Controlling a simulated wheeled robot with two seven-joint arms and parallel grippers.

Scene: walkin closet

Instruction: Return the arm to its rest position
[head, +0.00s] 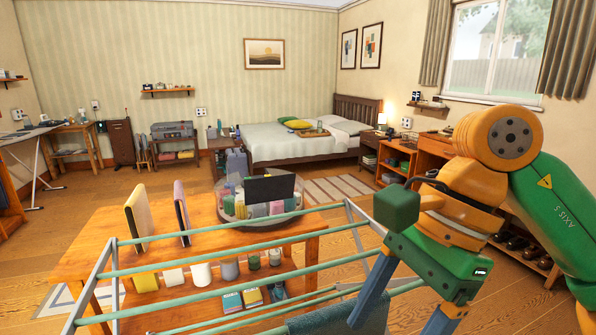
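My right arm comes in from the right, in green and orange. Its gripper (402,312) points downward at the lower right, with two blue fingers spread apart and the fingertips near or past the bottom edge. I see nothing held between the visible parts of the fingers. The gripper is at the right end of a drying rack (222,262) with green bars. A grey-blue cloth (325,322) hangs on the rack, left of and partly behind the near finger; whether they touch I cannot tell. My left arm and gripper are not in view.
A wooden shelf table (97,238) beyond the rack carries upright boards and a round basket (235,214) of rolled cloths. A bed (300,145) stands at the back. A wooden shelf unit (520,240) lies behind my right arm. Open floor (80,195) is on the left.

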